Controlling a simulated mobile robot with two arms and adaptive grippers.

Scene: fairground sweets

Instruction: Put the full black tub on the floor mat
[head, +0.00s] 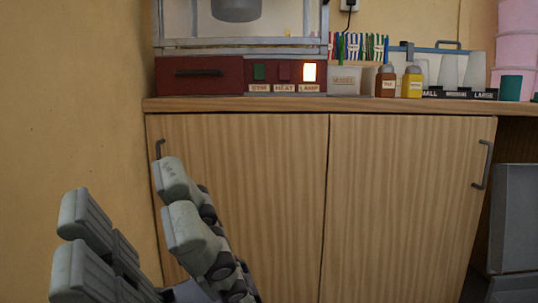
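No full black tub and no floor mat can be made out in the head view. My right gripper (131,222) reaches up at the lower left, in front of the wooden cupboard and the yellow wall. Its grey fingers stand apart with a clear gap and nothing between them. My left gripper is not in view.
A wooden cupboard (240,190) with two closed doors stands ahead under a counter (300,104). On the counter are a red popcorn machine (205,88) with a lit lamp switch, sauce bottles (412,83) and pink tubs (516,48). A grey panel (514,215) stands lower right.

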